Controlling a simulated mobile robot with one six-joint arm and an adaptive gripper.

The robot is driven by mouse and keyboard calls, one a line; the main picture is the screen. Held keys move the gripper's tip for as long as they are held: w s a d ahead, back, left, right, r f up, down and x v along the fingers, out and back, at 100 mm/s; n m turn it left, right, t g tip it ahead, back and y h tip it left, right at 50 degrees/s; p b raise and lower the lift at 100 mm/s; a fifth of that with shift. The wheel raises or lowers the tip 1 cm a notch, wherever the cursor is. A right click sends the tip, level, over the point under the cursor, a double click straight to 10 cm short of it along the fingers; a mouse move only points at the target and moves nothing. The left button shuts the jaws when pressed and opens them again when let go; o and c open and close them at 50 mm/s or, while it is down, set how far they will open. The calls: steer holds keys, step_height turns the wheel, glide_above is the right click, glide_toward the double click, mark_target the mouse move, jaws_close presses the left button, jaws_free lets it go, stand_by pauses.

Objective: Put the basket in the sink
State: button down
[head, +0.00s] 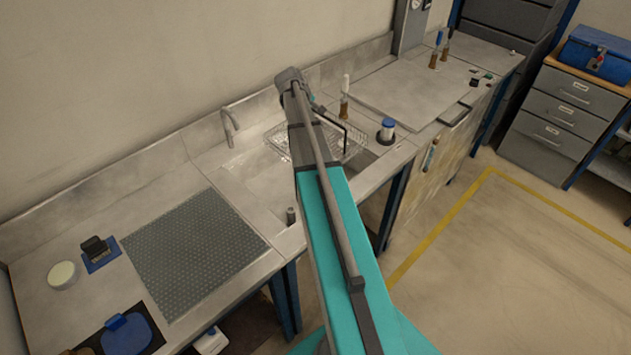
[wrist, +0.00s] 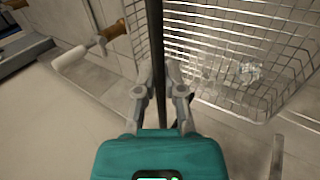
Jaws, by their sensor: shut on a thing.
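The wire basket (head: 354,143) is in the head view, partly hidden behind my arm, around the sink area. Its black handle (head: 346,130) rises on its right side. In the wrist view the basket's wire mesh (wrist: 245,65) fills the upper right, and a dark handle bar (wrist: 156,40) runs down between my fingers. My gripper (wrist: 160,75) is shut on this handle. The sink (head: 248,190) is a metal basin in the counter, left of my arm. Whether the basket touches a surface is unclear.
A faucet (head: 229,126) stands at the sink's back left. A perforated grey mat (head: 193,255) lies to the left. The counter's right side has a broad bare panel (head: 408,92).

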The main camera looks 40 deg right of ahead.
steer(key=shift+s+d, duration=0.1)
steer(key=shift+d, duration=0.1)
steer(key=shift+d+f+b, duration=0.15)
steer(key=shift+f+b, duration=0.3)
steer(key=shift+b, duration=0.05)
